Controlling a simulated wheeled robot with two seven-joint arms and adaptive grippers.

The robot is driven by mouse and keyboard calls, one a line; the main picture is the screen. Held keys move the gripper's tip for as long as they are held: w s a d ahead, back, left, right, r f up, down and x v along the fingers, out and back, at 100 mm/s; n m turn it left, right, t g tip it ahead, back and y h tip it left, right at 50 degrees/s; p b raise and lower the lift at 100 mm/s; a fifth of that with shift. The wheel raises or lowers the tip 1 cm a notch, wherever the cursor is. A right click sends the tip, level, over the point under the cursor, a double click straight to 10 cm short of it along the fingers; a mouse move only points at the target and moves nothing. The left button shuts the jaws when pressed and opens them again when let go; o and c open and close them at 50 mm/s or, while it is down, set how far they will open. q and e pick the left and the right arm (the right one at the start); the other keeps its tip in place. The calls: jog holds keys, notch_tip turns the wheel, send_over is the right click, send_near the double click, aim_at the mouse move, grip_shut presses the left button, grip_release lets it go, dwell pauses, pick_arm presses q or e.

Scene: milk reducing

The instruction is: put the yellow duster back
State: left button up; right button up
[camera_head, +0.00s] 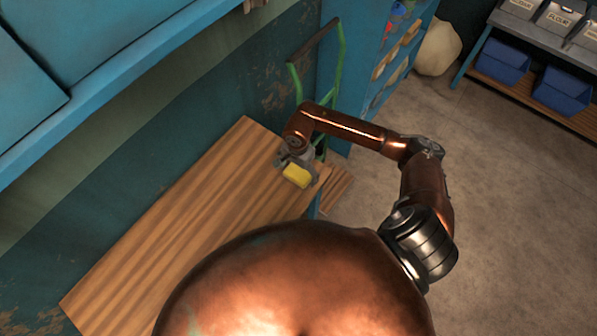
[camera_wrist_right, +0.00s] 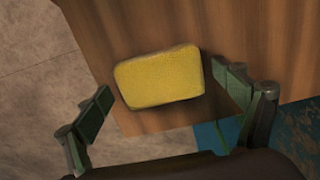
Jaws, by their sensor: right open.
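The yellow duster (camera_head: 297,176) lies on the wooden tabletop (camera_head: 190,225), near its far right corner. It is a rounded yellow block and also shows in the right wrist view (camera_wrist_right: 158,78), near the table edge. My right gripper (camera_head: 290,160) is just over the duster in the head view. In the right wrist view its two fingers (camera_wrist_right: 163,103) are spread apart, one on each side of the duster, with a gap to the left finger and the right finger close to the duster's side. My left gripper is not in view.
A green hand truck (camera_head: 340,75) stands against the teal wall behind the table corner. A blue shelf (camera_head: 398,55) with items is beside it. Blue bins (camera_head: 500,62) sit on a rack at the upper right. The rest of the tabletop is bare.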

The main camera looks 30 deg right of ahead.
aim_at(298, 173)
jog(key=shift+r, duration=0.1)
notch_tip(298, 173, up, 12)
jog(key=b, duration=0.1)
dwell(0.4)
